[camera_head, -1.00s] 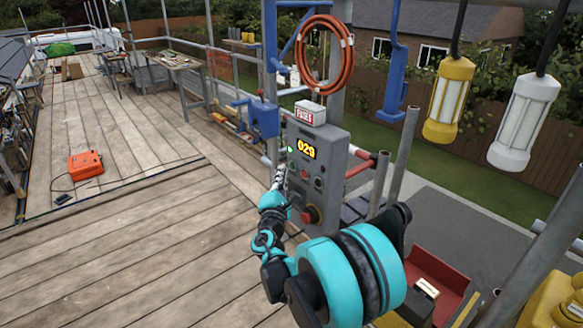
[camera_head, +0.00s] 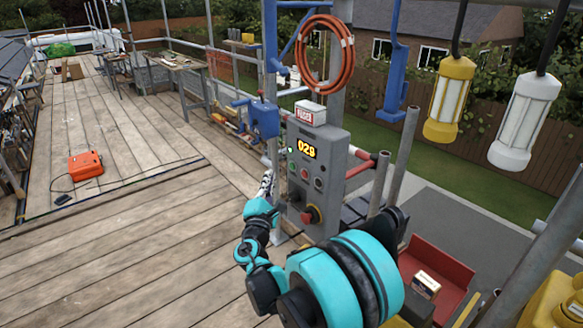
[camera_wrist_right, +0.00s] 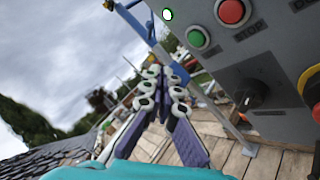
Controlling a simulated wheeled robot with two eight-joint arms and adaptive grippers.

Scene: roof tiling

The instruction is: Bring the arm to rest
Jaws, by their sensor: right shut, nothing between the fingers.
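My right arm reaches up from the bottom of the head view. Its gripper (camera_head: 266,184) is small there, just left of the grey control box (camera_head: 325,165). In the right wrist view the gripper's fingers (camera_wrist_right: 165,78) are shut with nothing between them. The box (camera_wrist_right: 235,75) fills the right side of that view, with a green button (camera_wrist_right: 197,38), a red button (camera_wrist_right: 231,11) and a black knob (camera_wrist_right: 248,96). The gripper appears apart from the box's face. The box display (camera_head: 307,148) reads 029. My left gripper is not in view.
An orange hose coil (camera_head: 324,54) hangs above the box. Yellow (camera_head: 447,98) and white (camera_head: 524,122) lamps hang at the right. Scaffold poles (camera_head: 402,155) stand beside the box. An orange case (camera_head: 86,164) sits on the plank deck, which is largely clear at left.

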